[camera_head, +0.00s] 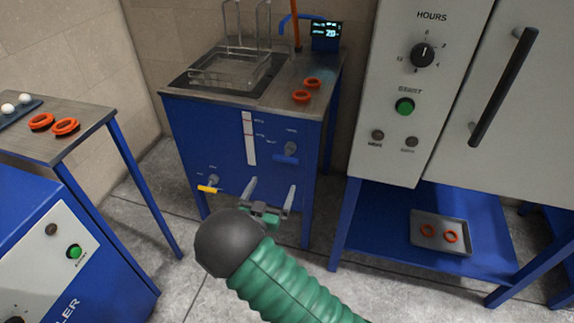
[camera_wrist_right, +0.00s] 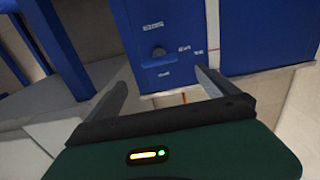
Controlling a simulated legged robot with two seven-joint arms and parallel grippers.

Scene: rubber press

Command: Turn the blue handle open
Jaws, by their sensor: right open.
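The blue handle (camera_head: 286,159) is on the right part of the blue tank cabinet's front (camera_head: 225,135), below a small round fitting and to the right of a white gauge strip. It lies roughly level in the head view. In the right wrist view the handle (camera_wrist_right: 158,53) appears small, ahead of the fingers. My right gripper (camera_head: 271,188) is open and empty, below and in front of the handle and apart from it. Its two fingers also show in the right wrist view (camera_wrist_right: 163,82), spread wide with nothing between them. My left gripper is not in view.
A yellow handle (camera_head: 208,189) sits lower left on the same cabinet. A grey cabinet (camera_head: 420,100) stands right, above a blue shelf with a tray (camera_head: 440,244). A steel table (camera_head: 60,125) stands left.

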